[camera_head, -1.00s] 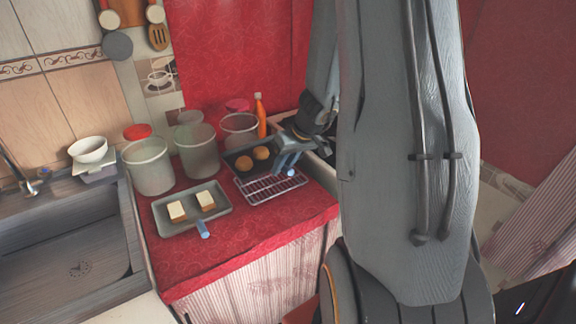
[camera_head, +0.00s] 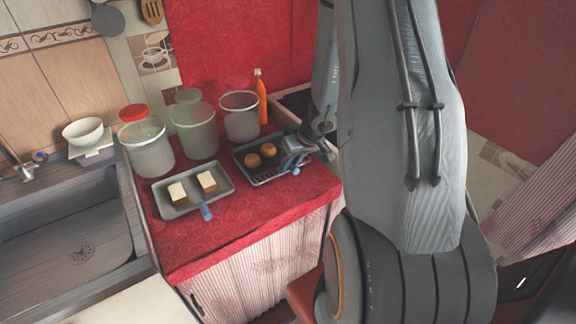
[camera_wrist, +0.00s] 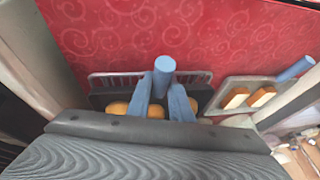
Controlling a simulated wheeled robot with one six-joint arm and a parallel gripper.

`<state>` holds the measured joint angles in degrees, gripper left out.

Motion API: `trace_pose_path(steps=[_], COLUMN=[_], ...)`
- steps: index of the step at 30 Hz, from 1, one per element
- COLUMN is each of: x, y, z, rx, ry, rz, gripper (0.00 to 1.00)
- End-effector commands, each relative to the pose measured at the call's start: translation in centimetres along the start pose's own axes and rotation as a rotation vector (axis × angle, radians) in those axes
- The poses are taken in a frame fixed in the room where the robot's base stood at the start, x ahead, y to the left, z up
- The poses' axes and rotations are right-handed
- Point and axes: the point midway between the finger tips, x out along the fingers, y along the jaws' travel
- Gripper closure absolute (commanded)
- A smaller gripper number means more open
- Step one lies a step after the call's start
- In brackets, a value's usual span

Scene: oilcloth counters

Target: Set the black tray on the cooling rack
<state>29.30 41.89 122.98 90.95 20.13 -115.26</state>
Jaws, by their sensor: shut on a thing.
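The black tray (camera_head: 242,152) holds two round brown buns (camera_head: 268,150) at the right end of the red counter. My gripper (camera_head: 297,162) is shut on the tray's blue handle, which also shows between the fingers in the wrist view (camera_wrist: 164,65). The wire cooling rack (camera_head: 262,183) is mostly hidden beneath the tray; its front edge shows. In the wrist view the rack's bars (camera_wrist: 108,80) stick out past the tray's edge. I cannot tell whether the tray touches the rack or hovers just above it.
A grey tray (camera_head: 190,207) with two white-topped pieces and a blue handle lies to the left. Several tall jars (camera_head: 196,130) and an orange bottle (camera_head: 260,95) stand behind. A sink (camera_head: 75,240) is at far left. The counter's front strip (camera_head: 260,220) is clear.

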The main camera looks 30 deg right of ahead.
Motion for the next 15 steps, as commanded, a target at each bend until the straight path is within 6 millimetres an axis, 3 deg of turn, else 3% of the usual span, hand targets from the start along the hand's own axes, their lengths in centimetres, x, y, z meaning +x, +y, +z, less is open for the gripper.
trace_pose_path(steps=[11, 12, 15], x=[0.3, 0.33, 0.29], y=[0.05, 0.04, 0.03], z=[0.0, 0.09, 0.08], rx=[-0.003, -0.002, -0.002], ry=[0.002, 0.001, 0.001], rz=[0.0, 0.0, 0.0], gripper=[1.0, 0.78, 0.62])
